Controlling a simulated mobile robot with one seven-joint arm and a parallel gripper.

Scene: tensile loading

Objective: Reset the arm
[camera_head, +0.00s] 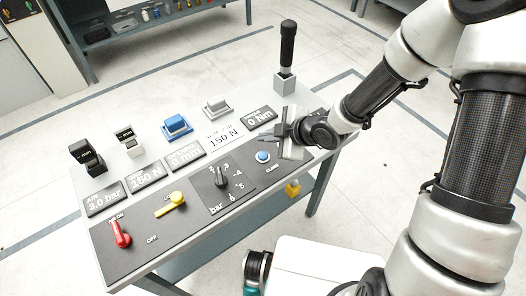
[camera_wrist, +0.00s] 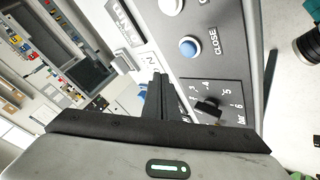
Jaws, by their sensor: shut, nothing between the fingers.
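My gripper (camera_head: 268,137) is at the right part of the control bench (camera_head: 150,268), above the panel and near the blue CLOSE button (camera_head: 263,156). Its fingers point left in the head view and look empty. In the wrist view the two dark fingers (camera_wrist: 160,88) are together. The blue button also shows there (camera_wrist: 190,47), a little beyond and right of the fingertips. My arm reaches in from the right and stays bent over the bench. I cannot tell the exact height of the fingers above the panel.
A black-handled joystick (camera_head: 287,52) stands upright at the back right corner. A red lever (camera_head: 121,234), a yellow lever (camera_head: 171,203) and a black knob (camera_head: 221,178) are on the front panel. Several displays and blocks line the back. Floor around the bench is mostly clear.

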